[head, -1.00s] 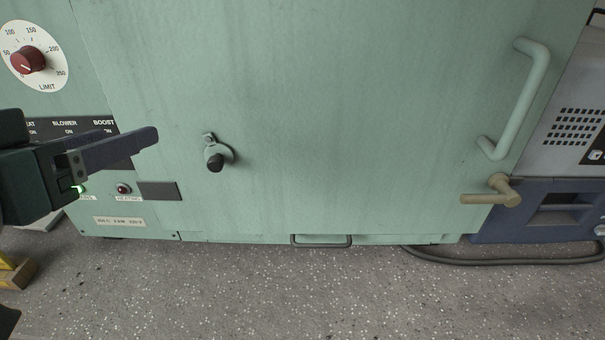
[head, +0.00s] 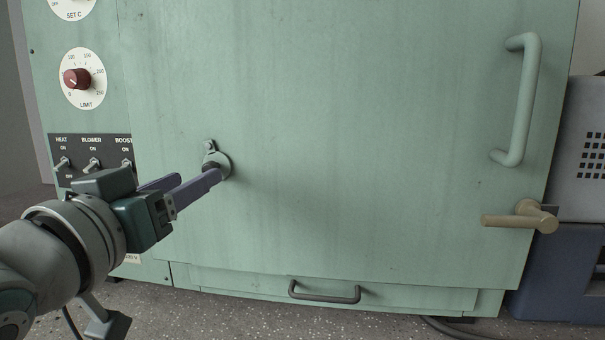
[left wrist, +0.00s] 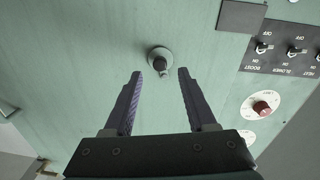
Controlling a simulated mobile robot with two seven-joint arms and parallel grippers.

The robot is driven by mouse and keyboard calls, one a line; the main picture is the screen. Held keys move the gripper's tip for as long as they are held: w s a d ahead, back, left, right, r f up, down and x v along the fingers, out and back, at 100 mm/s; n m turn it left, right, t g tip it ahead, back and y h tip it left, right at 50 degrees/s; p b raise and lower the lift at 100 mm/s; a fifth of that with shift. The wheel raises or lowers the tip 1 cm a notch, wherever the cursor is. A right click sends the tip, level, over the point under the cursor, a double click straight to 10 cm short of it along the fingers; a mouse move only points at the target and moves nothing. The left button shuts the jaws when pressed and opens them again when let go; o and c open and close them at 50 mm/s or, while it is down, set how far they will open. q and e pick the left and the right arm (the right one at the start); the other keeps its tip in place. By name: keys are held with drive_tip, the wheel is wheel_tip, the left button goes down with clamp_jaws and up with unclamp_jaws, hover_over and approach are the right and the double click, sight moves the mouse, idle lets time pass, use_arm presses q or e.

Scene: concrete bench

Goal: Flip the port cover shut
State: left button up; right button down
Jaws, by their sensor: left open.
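The port cover (head: 215,161) is a small round metal fitting on the pale green door, with a small pivot piece at its top and a dark knob low on it. In the left wrist view the fitting (left wrist: 160,58) shows its dark knob ahead, between the lines of the two fingers. My left gripper (head: 197,181) is open and empty, its fingers pointing at the fitting. In the head view one fingertip overlaps the fitting's lower edge; I cannot tell whether it touches. Whether the cover lies over the port is unclear. My right gripper is not in view.
The green door (head: 360,130) has a long handle (head: 526,100) and a tan latch lever (head: 520,218) at right. A switch panel (head: 92,160) and the LIMIT dial (head: 84,79) are at left, close to my arm. A drawer handle (head: 324,293) sits low. The door's middle is clear.

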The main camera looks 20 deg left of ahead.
sight(211, 163)
use_arm(q)
drive_tip(key=w, duration=0.3)
drive_tip(key=shift+w+a, duration=0.25)
drive_tip(key=shift+a, duration=0.05)
clamp_jaws()
idle(0.4)
